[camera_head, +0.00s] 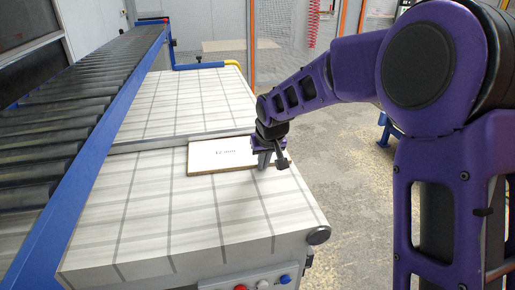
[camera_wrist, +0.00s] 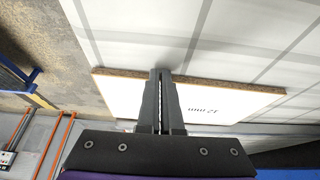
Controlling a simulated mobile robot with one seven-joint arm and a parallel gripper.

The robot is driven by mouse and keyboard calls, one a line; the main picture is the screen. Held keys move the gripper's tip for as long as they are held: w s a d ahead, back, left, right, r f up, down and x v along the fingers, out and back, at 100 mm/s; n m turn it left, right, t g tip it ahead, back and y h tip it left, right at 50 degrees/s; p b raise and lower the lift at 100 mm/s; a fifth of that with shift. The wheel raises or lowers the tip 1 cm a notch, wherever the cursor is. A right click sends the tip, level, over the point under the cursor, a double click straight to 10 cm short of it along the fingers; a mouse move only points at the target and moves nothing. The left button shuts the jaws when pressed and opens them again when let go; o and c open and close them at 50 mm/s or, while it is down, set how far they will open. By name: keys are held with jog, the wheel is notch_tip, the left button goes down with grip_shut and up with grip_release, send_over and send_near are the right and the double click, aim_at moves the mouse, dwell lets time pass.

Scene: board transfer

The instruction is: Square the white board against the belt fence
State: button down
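The white board (camera_head: 215,160) lies flat on the plaid-patterned belt surface (camera_head: 135,225), with brown edges and a printed "12 mm" mark. Its far edge is at or close to the grey belt fence (camera_head: 150,143); I cannot tell whether they touch along the whole length. My gripper (camera_head: 267,162) is at the board's right end, pointing down. In the wrist view my gripper (camera_wrist: 160,74) has its fingers together, with only a thin line between them. They overlap the white board (camera_wrist: 205,100) near its brown edge, and nothing shows between them. The fingers hide part of the board.
A blue-framed roller conveyor (camera_head: 75,100) runs along the left of the belt. The belt surface is clear around the board on both sides of the fence. Coloured buttons (camera_head: 263,284) sit on the near front panel. Concrete floor lies to the right.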

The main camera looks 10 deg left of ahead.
jog(key=shift+w+a, duration=0.25)
jog(key=shift+w, duration=0.2)
jog(key=shift+s+d, duration=0.1)
jog(key=shift+s, duration=0.05)
jog(key=shift+s+d, duration=0.25)
jog(key=shift+s, duration=0.25)
jog(key=shift+s+d, duration=0.25)
jog(key=shift+s, duration=0.25)
notch_tip(320, 180, up, 7)
jog(key=p, duration=0.4)
